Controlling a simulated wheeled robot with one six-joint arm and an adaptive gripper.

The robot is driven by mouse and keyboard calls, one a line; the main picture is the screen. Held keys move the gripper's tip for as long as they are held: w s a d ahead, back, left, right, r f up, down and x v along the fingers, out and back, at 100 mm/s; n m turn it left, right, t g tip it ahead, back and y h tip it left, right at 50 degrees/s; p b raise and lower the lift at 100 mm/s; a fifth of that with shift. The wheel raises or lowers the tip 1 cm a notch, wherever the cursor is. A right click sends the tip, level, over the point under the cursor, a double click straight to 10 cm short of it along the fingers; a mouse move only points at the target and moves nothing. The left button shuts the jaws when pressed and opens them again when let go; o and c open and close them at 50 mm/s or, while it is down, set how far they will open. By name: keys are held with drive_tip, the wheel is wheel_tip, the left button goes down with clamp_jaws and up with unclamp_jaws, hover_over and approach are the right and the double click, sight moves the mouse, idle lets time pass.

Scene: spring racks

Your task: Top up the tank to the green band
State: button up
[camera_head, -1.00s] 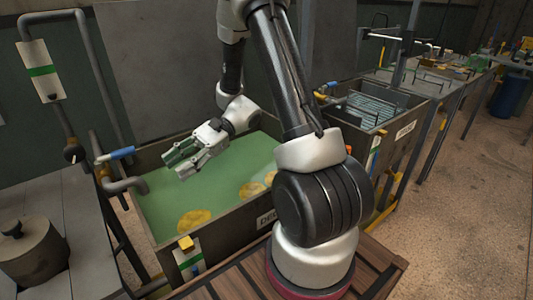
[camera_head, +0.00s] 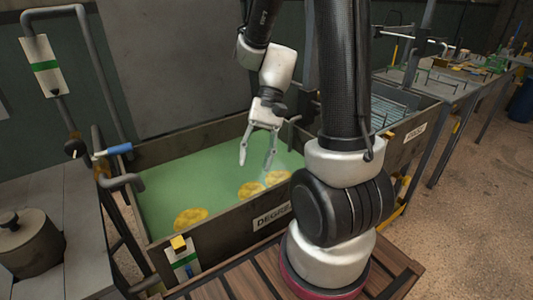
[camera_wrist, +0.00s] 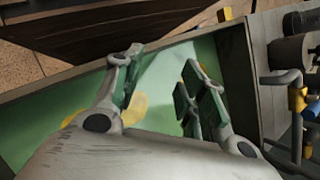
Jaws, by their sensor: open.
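The tank (camera_head: 232,222) is a dark rectangular vat labelled "DEGR...", filled with green liquid (camera_head: 165,190) on which yellow patches show. A blue-handled valve (camera_head: 120,150) sits on the pipe at its left end, above a spout (camera_head: 125,182). A white plate with a green band (camera_head: 45,66) hangs on the pipe at upper left. A small gauge plate with a green mark (camera_head: 184,262) is on the tank's front left; its level cannot be read. My gripper (camera_head: 257,160) is open and empty over the tank, pointing down. In the wrist view my gripper (camera_wrist: 160,85) also shows open above the liquid.
A lidded pot (camera_head: 28,246) stands on the grey bench at left. A second vat with a rack (camera_head: 395,105) stands to the right, with a long work table (camera_head: 465,75) beyond. A dark wall stands behind the tank.

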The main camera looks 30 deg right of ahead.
drive_tip(key=shift+s+d+r+n+h, duration=0.1)
drive_tip(key=shift+d+r+n+h, duration=0.05)
drive_tip(key=shift+d, duration=0.2)
drive_tip(key=shift+s+d+r+n+h, duration=0.1)
drive_tip(key=shift+d+n+h, duration=0.05)
drive_tip(key=shift+d, duration=0.15)
